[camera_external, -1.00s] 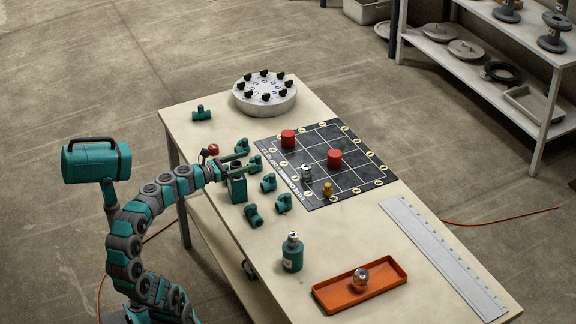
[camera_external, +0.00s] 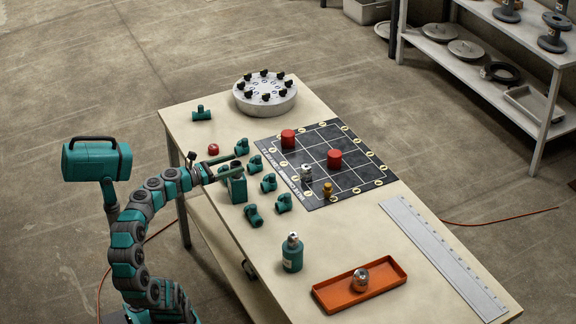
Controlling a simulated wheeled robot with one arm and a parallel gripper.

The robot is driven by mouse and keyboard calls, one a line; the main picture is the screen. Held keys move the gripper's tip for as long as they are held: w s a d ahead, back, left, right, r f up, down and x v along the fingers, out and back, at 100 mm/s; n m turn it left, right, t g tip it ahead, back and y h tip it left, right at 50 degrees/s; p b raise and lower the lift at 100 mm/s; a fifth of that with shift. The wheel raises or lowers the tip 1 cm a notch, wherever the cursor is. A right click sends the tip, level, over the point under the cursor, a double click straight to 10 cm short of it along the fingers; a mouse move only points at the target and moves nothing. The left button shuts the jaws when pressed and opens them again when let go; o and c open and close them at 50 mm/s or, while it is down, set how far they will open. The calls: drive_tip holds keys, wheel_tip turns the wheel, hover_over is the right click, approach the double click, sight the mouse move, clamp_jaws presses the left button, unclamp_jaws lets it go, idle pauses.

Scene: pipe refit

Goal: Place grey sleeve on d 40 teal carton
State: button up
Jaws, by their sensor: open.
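My gripper (camera_external: 232,161) reaches over the left edge of the table, its two teal fingers spread apart with nothing visible between them. A teal box (camera_external: 237,189), possibly the carton, stands on the table just below the fingers; whether they touch is too small to tell. No label can be read on it. A small grey piece (camera_external: 306,173), possibly the sleeve, stands upright on the black gridded mat (camera_external: 348,187), to the right of my gripper. I cannot tell its exact shape.
Several teal fittings (camera_external: 269,183) stand close around the box. A red knob (camera_external: 213,149) lies behind my gripper. Red cylinders (camera_external: 334,158) and a brass piece (camera_external: 327,189) stand on the mat. A teal bottle (camera_external: 292,253) and orange tray (camera_external: 335,299) are nearer the front.

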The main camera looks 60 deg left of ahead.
drive_tip(key=shift+s+b, duration=0.3)
drive_tip(key=shift+s, duration=1.15)
